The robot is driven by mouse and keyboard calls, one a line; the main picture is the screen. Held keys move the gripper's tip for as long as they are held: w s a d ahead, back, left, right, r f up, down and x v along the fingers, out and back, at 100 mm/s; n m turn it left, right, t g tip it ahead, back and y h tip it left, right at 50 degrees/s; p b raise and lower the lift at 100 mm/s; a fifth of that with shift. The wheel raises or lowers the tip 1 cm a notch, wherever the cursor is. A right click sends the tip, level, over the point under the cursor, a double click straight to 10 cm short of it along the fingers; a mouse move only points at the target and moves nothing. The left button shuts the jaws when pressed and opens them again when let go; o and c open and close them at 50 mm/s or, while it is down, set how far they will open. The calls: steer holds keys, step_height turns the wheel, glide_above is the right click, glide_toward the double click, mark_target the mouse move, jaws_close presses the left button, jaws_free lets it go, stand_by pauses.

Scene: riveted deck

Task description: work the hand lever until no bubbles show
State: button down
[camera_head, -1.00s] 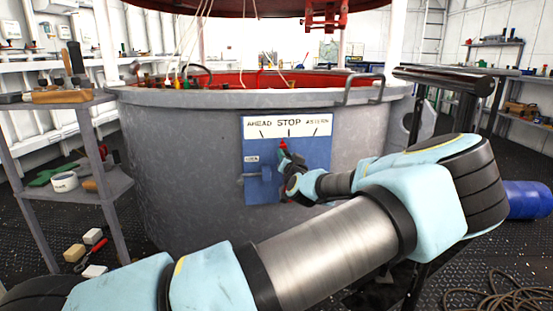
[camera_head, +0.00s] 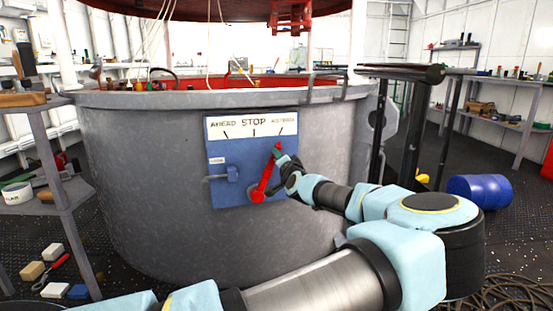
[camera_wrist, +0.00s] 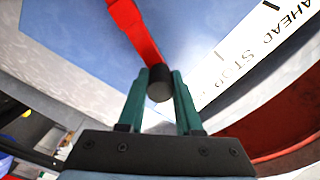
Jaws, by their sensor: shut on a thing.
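The red hand lever (camera_head: 264,182) is on a blue panel (camera_head: 222,150) on the side of the grey tank. It leans up and to the right, toward the ASTERN mark of the white AHEAD STOP ASTERN scale (camera_head: 254,124). My gripper (camera_head: 281,158) is at the lever's upper end. In the wrist view the green fingers of my gripper (camera_wrist: 159,92) are shut on the dark round knob of the red lever (camera_wrist: 135,27). The fingers partly hide the knob in the head view. I can make out no bubbles in these views.
A small blue latch with a rod (camera_head: 230,174) sits left of the lever on the panel. The large grey tank (camera_head: 140,160) has a red inside. A shelf (camera_head: 60,190) with tools stands left; a blue drum (camera_head: 478,190) lies right. Blocks litter the floor at lower left.

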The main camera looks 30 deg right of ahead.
steer(key=shift+s+d, duration=0.1)
steer(key=shift+d, duration=0.15)
steer(key=c, duration=0.9)
jaws_free()
steer(key=o, duration=0.3)
steer(key=shift+a, duration=0.2)
steer(key=p+v, duration=0.1)
steer(key=v, duration=0.9)
steer(key=shift+s, duration=0.3)
steer(key=shift+a, duration=0.1)
